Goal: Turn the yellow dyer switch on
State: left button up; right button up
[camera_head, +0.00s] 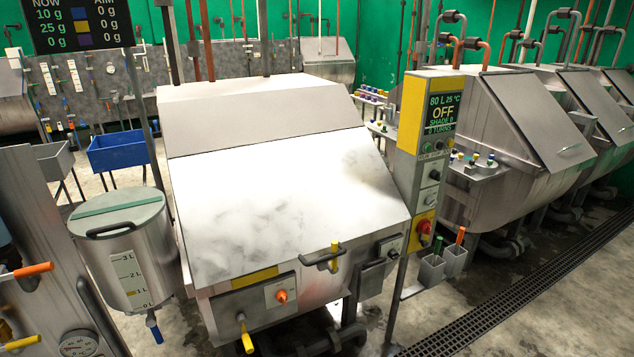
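The yellow dyer (290,180) is a large steel drum with a sloped lid, in the middle of the camera_head view. A yellow plate (255,278) marks its front. Its control post (412,110) stands at its right, with yellow panels and a display (442,113) reading "80 L 25 °C OFF SHADE 0 0 TURNS". Below the display are small buttons, a dark knob (434,175), a pale knob (430,200), and a red knob (424,228) on yellow. Which one is the on switch I cannot tell. The lid looks closed. Neither gripper shows.
A steel measuring bucket (128,262) stands left of the dyer. An orange-handled panel (45,230) is at the left edge. Small grey cups (432,270) hold green and orange-topped tools beside the post. Other dyers (510,120) line the right. Floor is open around the drain grate (520,290).

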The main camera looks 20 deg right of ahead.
aim_at(424, 225)
jog(key=z, duration=2)
jog(key=i, duration=1)
jog(key=u, duration=0.6)
jog(key=i, duration=0.7)
jog(key=u, duration=0.85)
